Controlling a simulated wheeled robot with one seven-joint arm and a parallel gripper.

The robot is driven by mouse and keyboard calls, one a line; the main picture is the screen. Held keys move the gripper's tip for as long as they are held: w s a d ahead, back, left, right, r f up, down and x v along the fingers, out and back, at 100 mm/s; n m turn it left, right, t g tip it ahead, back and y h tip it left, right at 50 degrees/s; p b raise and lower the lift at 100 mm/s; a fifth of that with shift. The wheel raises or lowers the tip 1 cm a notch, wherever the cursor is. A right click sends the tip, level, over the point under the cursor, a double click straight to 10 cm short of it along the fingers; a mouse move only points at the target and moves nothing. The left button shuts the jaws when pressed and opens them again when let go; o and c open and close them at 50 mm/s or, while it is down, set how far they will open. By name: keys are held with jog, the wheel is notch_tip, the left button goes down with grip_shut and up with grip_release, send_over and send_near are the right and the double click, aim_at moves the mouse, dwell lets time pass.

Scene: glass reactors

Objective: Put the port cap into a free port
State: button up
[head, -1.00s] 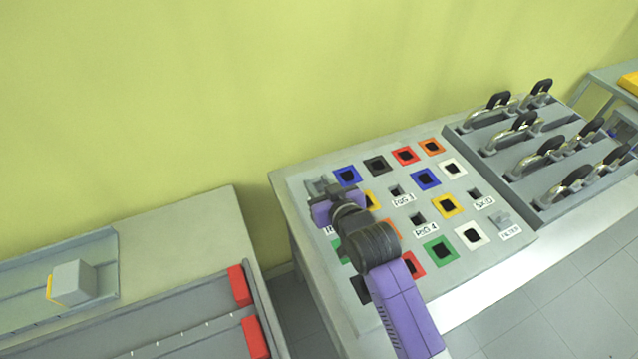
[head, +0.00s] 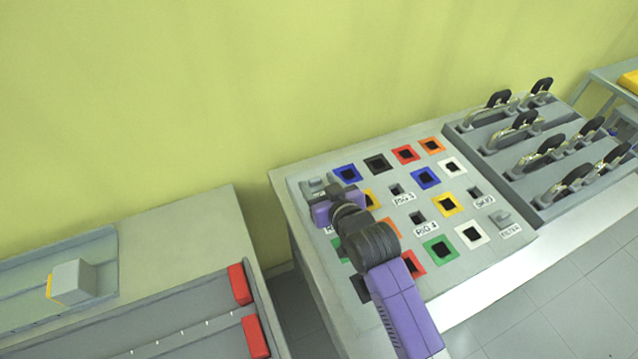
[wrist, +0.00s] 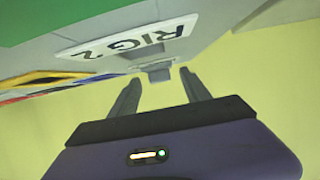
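A grey port cap (head: 313,184) sits at the far left corner of the sloped port panel, partly hidden by my gripper. A grey block that looks like this cap (wrist: 158,73) shows in the wrist view, between and just past my fingertips, beside the RIG 2 label (wrist: 130,42). My gripper (head: 335,191) is at that corner, and in the wrist view (wrist: 159,78) its fingers are apart with nothing held. Dark, open ports stand by RIG 3 (head: 396,191), RIG 4 (head: 418,218) and SKID (head: 475,193). Another grey cap-like block (head: 502,219) sits by the FILTER label.
Several coloured square frames with dark openings, such as a green one (head: 440,250), cover the panel (head: 455,270). A rack of black-handled clamps (head: 515,165) stands at right. A lower table (head: 190,220) with red blocks (head: 240,285) is at left, across a gap.

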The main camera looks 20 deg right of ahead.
jog(key=v, duration=0.8)
jog(key=shift+w, duration=0.1)
notch_tip(320, 180, up, 8)
jog(key=p, duration=0.7)
dwell(0.6)
